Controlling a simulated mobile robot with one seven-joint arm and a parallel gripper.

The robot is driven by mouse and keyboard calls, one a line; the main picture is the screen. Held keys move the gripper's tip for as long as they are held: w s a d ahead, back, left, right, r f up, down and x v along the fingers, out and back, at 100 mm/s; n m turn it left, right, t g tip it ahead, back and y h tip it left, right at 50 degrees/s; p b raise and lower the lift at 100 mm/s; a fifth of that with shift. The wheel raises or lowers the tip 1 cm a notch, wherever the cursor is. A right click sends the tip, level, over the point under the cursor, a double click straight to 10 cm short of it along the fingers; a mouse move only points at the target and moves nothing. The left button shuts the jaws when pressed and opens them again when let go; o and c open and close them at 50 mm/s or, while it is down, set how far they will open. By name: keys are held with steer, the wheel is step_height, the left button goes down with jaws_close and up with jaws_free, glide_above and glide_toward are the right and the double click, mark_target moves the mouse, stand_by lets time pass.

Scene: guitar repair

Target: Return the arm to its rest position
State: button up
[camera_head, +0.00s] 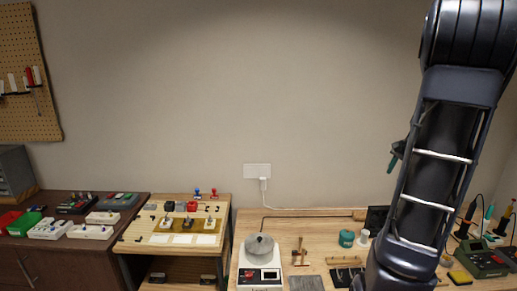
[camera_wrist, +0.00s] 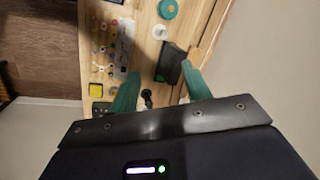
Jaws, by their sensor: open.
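My gripper (camera_wrist: 160,88) shows in the wrist view with its two green fingers spread apart and nothing between them. Its fingers are above the wooden workbench (camera_wrist: 146,15), near the wall side. In the head view my arm stands up at the right, and a green part of my gripper (camera_head: 397,152) shows left of it, well above the bench (camera_head: 330,222). The arm hides the rest of the gripper and part of the bench.
A black box (camera_head: 376,218), white cup (camera_head: 364,236) and teal jar (camera_head: 346,238) stand near the arm. A soldering station (camera_head: 481,260) stands right.

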steer(key=s+a+r+n+t+h, duration=0.1)
steer(key=s+a+n, duration=0.5)
steer(key=a, duration=0.6)
steer(key=s+a+r+n+t, duration=0.1)
steer(key=s+a+r+n, duration=0.2)
steer(key=s+a+n, duration=0.3)
steer(key=s+a, duration=0.5)
steer(key=a, duration=0.1)
steer(key=shift+s+r+h, duration=0.15)
steer(key=shift+r+h, duration=0.25)
